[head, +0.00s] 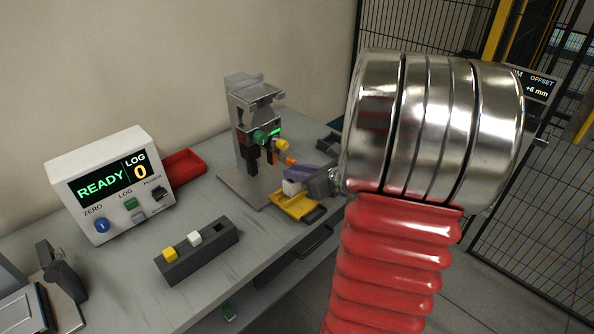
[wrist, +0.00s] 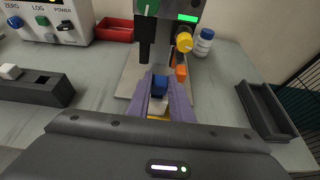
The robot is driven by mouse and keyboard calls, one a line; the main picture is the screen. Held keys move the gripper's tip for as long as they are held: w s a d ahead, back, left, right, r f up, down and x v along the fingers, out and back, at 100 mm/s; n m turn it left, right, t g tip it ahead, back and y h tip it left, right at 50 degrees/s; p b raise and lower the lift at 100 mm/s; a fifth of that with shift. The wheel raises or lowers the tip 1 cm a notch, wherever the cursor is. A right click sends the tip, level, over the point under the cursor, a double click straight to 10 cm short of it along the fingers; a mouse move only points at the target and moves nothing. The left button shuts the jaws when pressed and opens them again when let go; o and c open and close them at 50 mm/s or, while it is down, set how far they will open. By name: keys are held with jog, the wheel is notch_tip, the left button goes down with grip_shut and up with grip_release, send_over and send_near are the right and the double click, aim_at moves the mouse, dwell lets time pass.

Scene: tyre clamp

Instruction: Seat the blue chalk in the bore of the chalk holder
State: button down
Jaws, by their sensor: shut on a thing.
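My gripper (wrist: 161,88) has purple fingers shut on the blue chalk (wrist: 160,84), a small dark blue block between the fingertips. In the head view the fingers (head: 308,172) reach left from my wrist over a small yellow tray, and I cannot make out the chalk there. A white block (head: 291,187) shows at the fingers, above the yellow tray (head: 290,206). It may be the chalk holder, but its bore is not visible. In the wrist view a pale patch (wrist: 158,103) lies just below the fingers. I cannot tell whether the chalk touches it.
The clamp stand (head: 255,100), with green and yellow knobs and an orange part (head: 290,161), rises close behind the fingers. A dark rack (head: 197,252) holds yellow and white chalks and has an empty slot. A readout box (head: 110,185) and red tray (head: 183,166) stand left.

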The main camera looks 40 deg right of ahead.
jog(key=shift+f, duration=0.5)
jog(key=c, duration=1.5)
grip_release()
jog(key=v, duration=1.3)
jog(key=shift+s, duration=0.4)
